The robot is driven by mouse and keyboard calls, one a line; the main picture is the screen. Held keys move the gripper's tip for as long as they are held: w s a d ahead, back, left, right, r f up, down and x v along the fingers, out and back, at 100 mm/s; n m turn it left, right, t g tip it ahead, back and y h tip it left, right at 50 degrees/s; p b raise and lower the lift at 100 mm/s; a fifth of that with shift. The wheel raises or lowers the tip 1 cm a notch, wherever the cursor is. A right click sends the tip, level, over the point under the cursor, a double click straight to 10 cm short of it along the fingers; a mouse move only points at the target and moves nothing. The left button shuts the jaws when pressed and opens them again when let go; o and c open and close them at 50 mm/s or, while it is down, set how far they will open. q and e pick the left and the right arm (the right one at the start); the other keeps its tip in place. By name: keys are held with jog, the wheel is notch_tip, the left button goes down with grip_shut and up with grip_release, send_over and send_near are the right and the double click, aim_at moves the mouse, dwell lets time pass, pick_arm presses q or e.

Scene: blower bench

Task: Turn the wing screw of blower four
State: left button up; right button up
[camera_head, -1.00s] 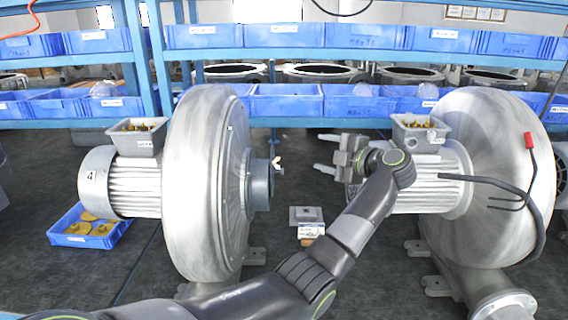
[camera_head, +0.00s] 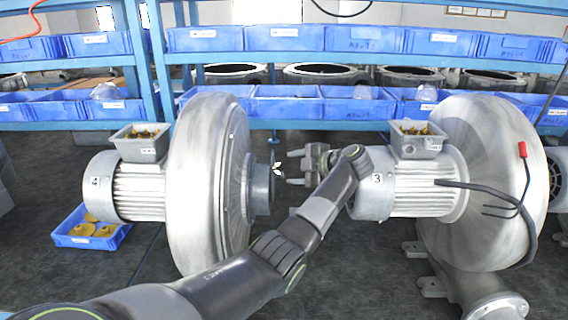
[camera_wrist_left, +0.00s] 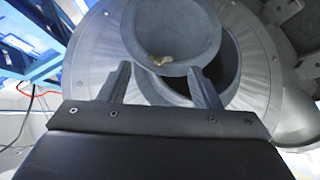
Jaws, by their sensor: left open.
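Blower four (camera_head: 205,180) is a grey metal blower with a round casing and a motor labelled 4 on its left. A grey round flange (camera_head: 262,190) sticks out of its right side.
Blower three (camera_head: 480,170) stands at the right, close behind my left wrist, with a black cable and red-tipped piece (camera_head: 522,150). A blue bin with yellow parts (camera_head: 120,238) lies on the floor at left. Blue shelves with bins (camera_head: 285,105) cross the back.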

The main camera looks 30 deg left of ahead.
aim_at(277, 168)
pick_arm(q)
jog(key=x, duration=0.4)
jog(key=shift+a+f+p, duration=0.1)
jog(key=shift+a+p, duration=0.2)
jog(key=shift+p, duration=0.1)
jog(key=c, duration=1)
